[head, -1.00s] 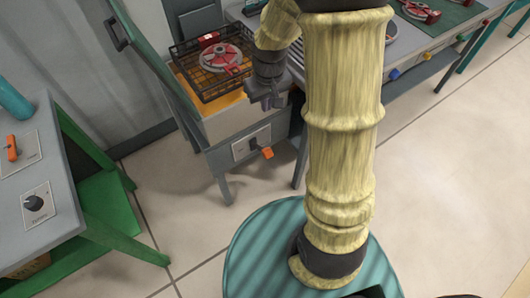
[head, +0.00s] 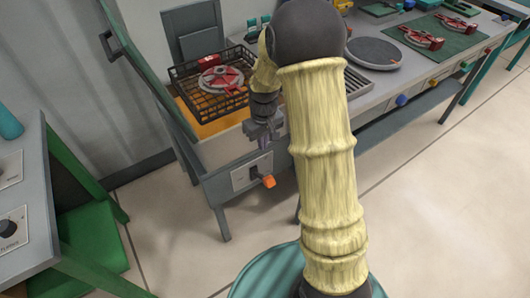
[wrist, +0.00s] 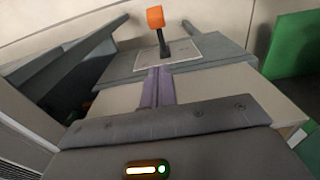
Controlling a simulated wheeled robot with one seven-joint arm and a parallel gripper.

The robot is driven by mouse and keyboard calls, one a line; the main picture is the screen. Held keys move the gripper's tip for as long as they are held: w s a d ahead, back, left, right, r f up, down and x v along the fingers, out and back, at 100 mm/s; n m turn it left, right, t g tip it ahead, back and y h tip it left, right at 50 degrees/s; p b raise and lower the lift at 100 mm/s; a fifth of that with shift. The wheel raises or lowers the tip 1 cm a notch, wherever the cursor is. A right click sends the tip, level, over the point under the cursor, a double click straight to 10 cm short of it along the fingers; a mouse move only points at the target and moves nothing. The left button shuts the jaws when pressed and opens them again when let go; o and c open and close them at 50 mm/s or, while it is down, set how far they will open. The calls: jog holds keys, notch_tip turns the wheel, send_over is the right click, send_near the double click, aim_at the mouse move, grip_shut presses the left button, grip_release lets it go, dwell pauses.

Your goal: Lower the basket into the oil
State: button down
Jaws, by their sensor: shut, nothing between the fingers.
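The black wire basket (head: 185,92) holds a round grey and red part (head: 220,79). It appears to hang just above the orange oil (head: 215,123) in the grey fryer. A lever with an orange knob (head: 268,181) sticks out of a pale plate on the fryer's front; the knob also shows in the wrist view (wrist: 155,17). My gripper (head: 264,142) is shut and empty, above and behind the knob, near the fryer's front edge. Its purplish fingers (wrist: 158,88) point toward the lever in the wrist view and appear apart from it. My arm hides part of the fryer's right side.
A grey counter (head: 405,75) to the right bears a round dark disc (head: 375,52) and a green mat with red parts (head: 422,37). A tall grey panel with a handle stands left of the fryer. A green-legged table (head: 90,240) is at left. The floor in front is clear.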

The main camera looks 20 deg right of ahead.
send_over(262, 178)
jog(key=f, duration=0.6)
jog(key=w+f, duration=0.1)
jog(key=f, duration=0.2)
jog(key=shift+d, duration=0.3)
jog(key=f, duration=0.1)
jog(key=s+f, duration=0.1)
jog(key=shift+s+d+f+b, duration=0.3)
jog(key=shift+s+f, duration=0.05)
jog(key=shift+f, duration=0.05)
jog(key=shift+s+f, duration=0.2)
jog(key=shift+s, duration=0.1)
jog(key=shift+w, duration=0.1)
